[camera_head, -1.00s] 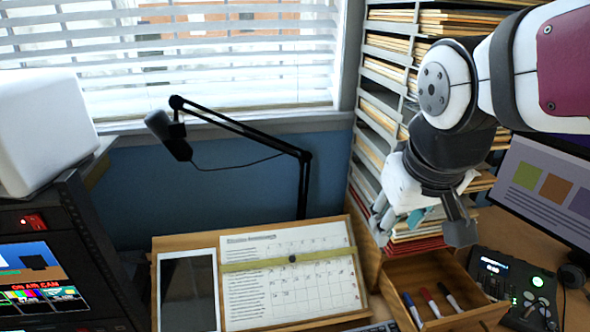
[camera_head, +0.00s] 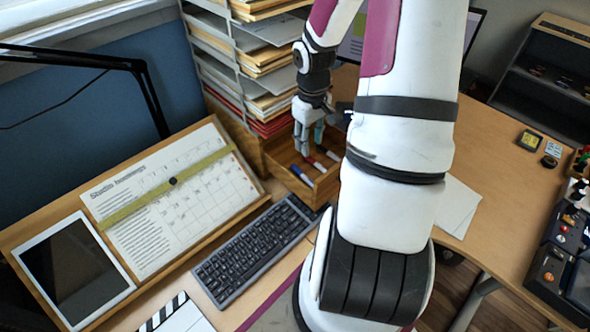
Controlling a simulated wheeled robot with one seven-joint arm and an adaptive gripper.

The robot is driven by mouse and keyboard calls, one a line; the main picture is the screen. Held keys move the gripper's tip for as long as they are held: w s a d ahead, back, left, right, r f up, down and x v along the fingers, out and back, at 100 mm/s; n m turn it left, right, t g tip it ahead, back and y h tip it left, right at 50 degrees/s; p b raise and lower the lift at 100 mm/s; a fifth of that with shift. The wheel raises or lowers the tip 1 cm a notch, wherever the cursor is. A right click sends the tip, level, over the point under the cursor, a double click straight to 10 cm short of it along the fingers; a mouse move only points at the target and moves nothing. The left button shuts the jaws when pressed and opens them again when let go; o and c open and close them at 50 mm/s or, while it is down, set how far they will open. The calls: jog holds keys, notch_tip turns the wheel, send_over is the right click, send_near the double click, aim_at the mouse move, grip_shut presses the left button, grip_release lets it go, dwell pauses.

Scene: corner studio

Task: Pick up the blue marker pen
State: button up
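The blue marker pen (camera_head: 301,174) lies in an open wooden drawer-like box (camera_head: 326,187), at its left side, beside a red marker (camera_head: 315,163) and a dark marker (camera_head: 329,153). My gripper (camera_head: 318,138) points down over the back of the box, behind and above the markers. Its grey fingers look spread apart with nothing visible between them. The blue marker appears clear of the fingers; the exact height of the gripper above it is hard to tell. My own arm hides the area right of the box.
A tall rack of folders (camera_head: 240,70) stands directly behind the box. A keyboard (camera_head: 252,247) lies in front, and a wooden board with a calendar sheet (camera_head: 172,195) and tablet (camera_head: 76,271) is at left. Bare desk (camera_head: 490,150) shows at right.

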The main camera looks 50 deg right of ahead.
jog(key=b, duration=0.1)
send_over(306, 177)
jog(key=f, duration=0.9)
jog(key=shift+s+d+f, duration=0.1)
jog(key=shift+s+d, duration=0.15)
jog(key=shift+d, duration=0.05)
jog(key=shift+w+a+f, duration=0.15)
jog(key=shift+f, duration=1.2)
jog(key=shift+w+a+f, duration=0.1)
jog(key=shift+w+f, duration=0.05)
jog(key=shift+f, duration=1.2)
grip_shut()
